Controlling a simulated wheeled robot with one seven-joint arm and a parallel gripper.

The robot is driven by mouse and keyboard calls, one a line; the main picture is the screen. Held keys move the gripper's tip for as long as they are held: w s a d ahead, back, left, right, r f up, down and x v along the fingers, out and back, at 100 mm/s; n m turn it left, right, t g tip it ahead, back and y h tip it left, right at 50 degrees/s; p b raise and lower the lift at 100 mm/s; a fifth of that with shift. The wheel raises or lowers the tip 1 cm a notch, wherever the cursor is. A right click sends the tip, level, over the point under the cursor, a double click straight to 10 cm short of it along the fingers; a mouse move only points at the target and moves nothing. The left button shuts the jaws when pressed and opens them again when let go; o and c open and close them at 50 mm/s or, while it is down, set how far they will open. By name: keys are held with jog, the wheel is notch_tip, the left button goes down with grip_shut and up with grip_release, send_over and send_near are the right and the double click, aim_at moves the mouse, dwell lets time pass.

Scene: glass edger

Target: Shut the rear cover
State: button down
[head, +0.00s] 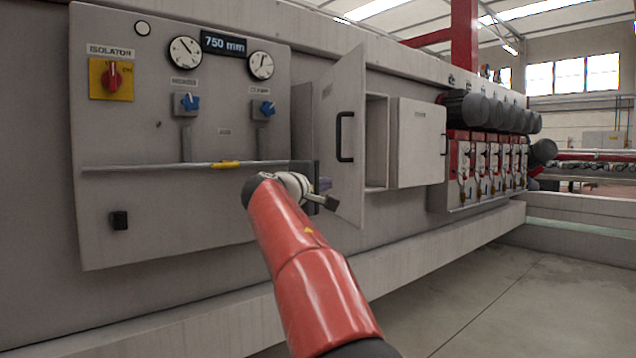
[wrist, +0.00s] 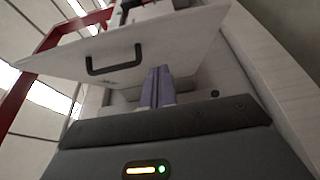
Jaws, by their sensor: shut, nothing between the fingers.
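A grey cover (head: 335,120) with a black bar handle (head: 346,137) stands swung out from the machine. I take it as the rear cover, though no readable label confirms this. The cover also shows in the wrist view (wrist: 170,38), with its handle (wrist: 113,59) left of my fingers. My gripper (head: 326,185) is at the lower part of the cover, on the handle side of the panel. In the wrist view its purple fingers (wrist: 157,88) are together and empty, their tips near the panel. I cannot tell whether they touch it. My wrist hides part of the cover's lower edge.
Right of the open cover is a recess (head: 376,142) and a second, flat grey cover (head: 419,143). Left is a control panel (head: 150,220) with a horizontal rail (head: 150,168) near my wrist. A ledge (head: 430,243) runs along the machine. The floor (head: 500,300) at right is clear.

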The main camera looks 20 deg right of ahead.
aim_at(358, 180)
jog(key=shift+w+d+p, duration=0.3)
jog(key=shift+w+d, duration=0.25)
jog(key=shift+d, duration=0.85)
jog(key=shift+w+d+p, duration=0.25)
jog(key=shift+w+d, duration=0.25)
jog(key=shift+d, duration=0.9)
jog(key=shift+w+d+p, duration=0.3)
jog(key=shift+w+d, duration=0.25)
jog(key=shift+d, duration=0.85)
jog(key=shift+d, duration=0.1)
